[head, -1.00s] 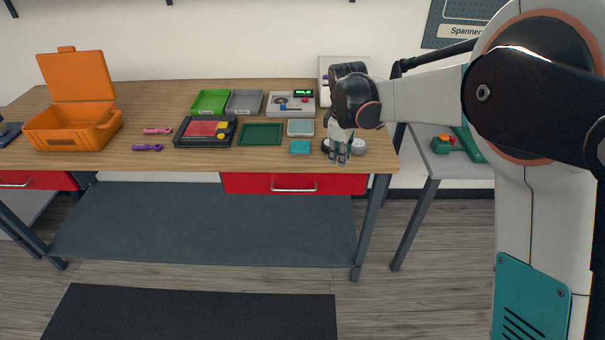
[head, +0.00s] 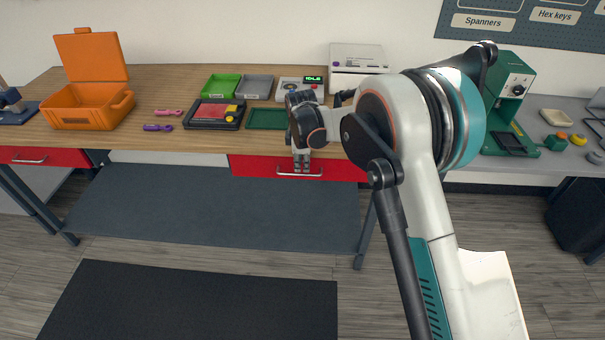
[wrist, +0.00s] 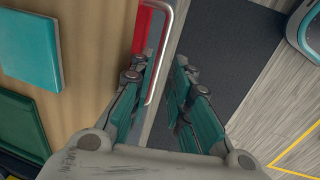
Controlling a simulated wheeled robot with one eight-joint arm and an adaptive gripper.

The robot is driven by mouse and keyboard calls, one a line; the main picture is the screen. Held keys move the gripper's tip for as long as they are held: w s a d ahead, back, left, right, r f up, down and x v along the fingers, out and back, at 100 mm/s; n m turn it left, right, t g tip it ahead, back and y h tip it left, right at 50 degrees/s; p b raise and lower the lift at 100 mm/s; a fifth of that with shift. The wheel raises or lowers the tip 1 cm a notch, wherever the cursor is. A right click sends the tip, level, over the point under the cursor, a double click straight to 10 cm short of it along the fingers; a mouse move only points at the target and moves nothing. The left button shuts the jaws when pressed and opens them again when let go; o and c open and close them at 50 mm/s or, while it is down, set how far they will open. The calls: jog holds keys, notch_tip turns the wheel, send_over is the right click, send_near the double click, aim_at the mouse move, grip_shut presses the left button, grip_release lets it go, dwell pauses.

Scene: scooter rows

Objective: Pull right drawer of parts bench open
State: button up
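The right drawer (head: 250,168) of the parts bench is a red front below the wooden top, and it looks shut. Its silver bar handle (head: 312,175) runs level across the front. My gripper (head: 301,168) points down at the handle from above. In the wrist view the fingers (wrist: 165,62) are apart. The handle (wrist: 166,30) shows in the space between them, closer to the left finger; whether it touches cannot be told. A strip of the red drawer front (wrist: 143,28) shows beside the handle.
The bench top (head: 150,92) holds an orange case (head: 88,105), a green tray (head: 220,86), a grey tray (head: 254,87) and tools. A left red drawer (head: 60,157) is shut. A dark lower shelf (head: 210,205) lies under the bench. The floor in front has a black mat (head: 190,305).

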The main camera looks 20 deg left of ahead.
aim_at(303, 175)
jog(key=shift+w+f+b, duration=0.25)
jog(key=shift+f+b, duration=0.05)
jog(key=shift+f, duration=0.9)
jog(key=shift+w+f+b, duration=0.2)
jog(key=shift+f+b, duration=0.05)
jog(key=shift+f, duration=0.9)
grip_shut()
